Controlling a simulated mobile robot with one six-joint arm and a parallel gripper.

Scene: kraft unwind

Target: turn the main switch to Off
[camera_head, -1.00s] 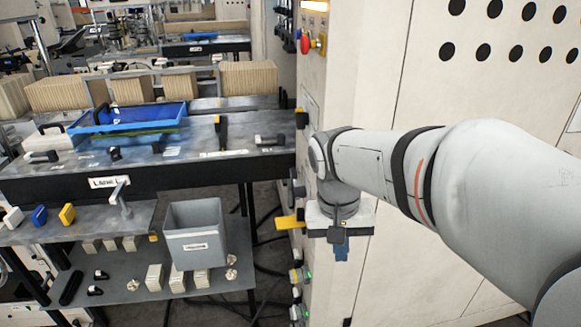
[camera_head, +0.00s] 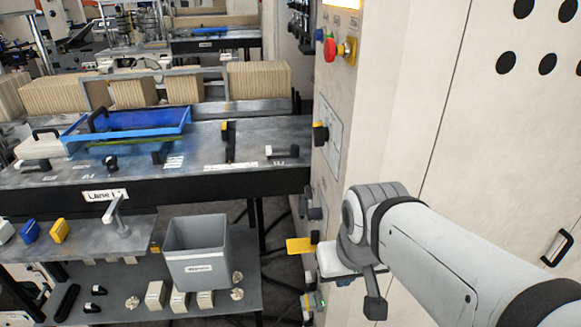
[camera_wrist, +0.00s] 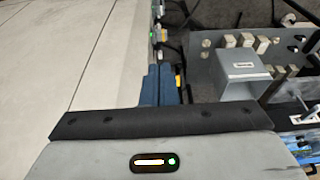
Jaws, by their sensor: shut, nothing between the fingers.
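A black and yellow rotary handle (camera_head: 320,134) sits on the cabinet's narrow front face, beside a pale plate. Above it are a red knob (camera_head: 330,47) and a yellow-orange switch (camera_head: 348,50). I cannot tell from the labels which of these is the main switch, and no Off mark is readable. My gripper's blue fingers (camera_wrist: 159,84) show in the wrist view, shut and empty, beside the cabinet's edge. In the head view my arm's wrist is below and to the right of the rotary handle, apart from it, and the fingers are hidden.
The large cream cabinet (camera_head: 425,110) fills the right side. A yellow flag-like part (camera_head: 300,245) sticks out left near my wrist. At left is a metal bench with a blue tray (camera_head: 140,125); a grey bin (camera_head: 196,250) stands on a lower shelf. Cables lie on the floor between.

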